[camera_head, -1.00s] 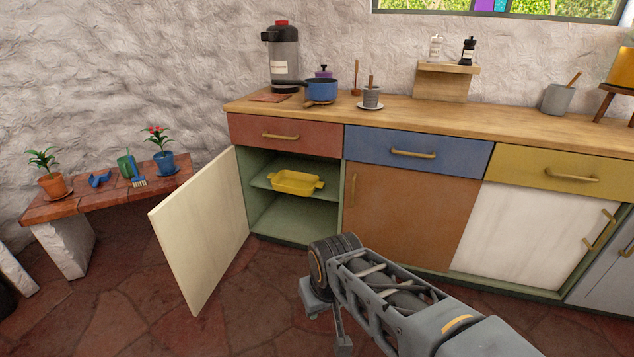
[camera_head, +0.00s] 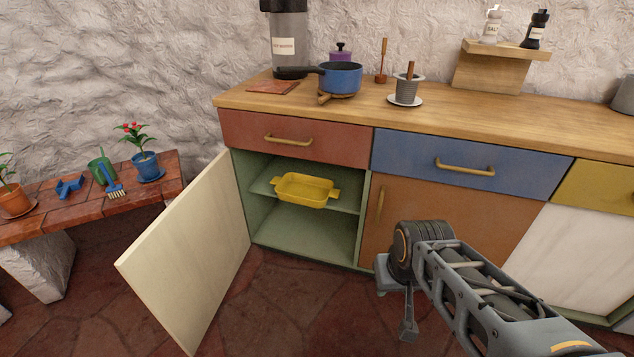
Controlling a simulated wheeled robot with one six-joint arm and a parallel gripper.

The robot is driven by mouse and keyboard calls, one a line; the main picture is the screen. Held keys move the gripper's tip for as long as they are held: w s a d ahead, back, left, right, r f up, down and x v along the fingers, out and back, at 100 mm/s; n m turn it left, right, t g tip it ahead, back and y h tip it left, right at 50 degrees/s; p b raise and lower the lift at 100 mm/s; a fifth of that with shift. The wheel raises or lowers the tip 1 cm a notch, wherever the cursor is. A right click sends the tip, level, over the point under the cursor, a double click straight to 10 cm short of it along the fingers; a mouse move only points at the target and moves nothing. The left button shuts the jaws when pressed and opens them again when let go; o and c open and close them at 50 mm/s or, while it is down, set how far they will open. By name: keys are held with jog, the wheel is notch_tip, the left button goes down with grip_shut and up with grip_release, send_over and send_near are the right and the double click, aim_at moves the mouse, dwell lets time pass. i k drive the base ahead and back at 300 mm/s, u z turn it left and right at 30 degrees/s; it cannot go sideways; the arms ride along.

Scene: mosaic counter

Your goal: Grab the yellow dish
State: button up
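The yellow dish (camera_head: 304,190) is a rectangular dish with a handle at each short end. It sits upright on the middle shelf (camera_head: 262,186) of the open green cabinet, under the red drawer. My gripper (camera_head: 395,312) hangs at the end of my arm, to the right of and lower than the dish in the picture, in front of the orange door. It is well apart from the dish. Its fingers are small and partly hidden, so I cannot tell if they are open or shut.
The cream cabinet door (camera_head: 190,255) stands swung open to the left of the shelf. The orange door (camera_head: 415,215) is closed on the right. A brick bench (camera_head: 85,207) with plants and tools stands at the left. The counter (camera_head: 440,110) above holds a blue pot (camera_head: 340,78).

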aim_at(311, 192)
jog(key=u, duration=0.5)
jog(key=i, duration=0.9)
jog(key=u, duration=0.8)
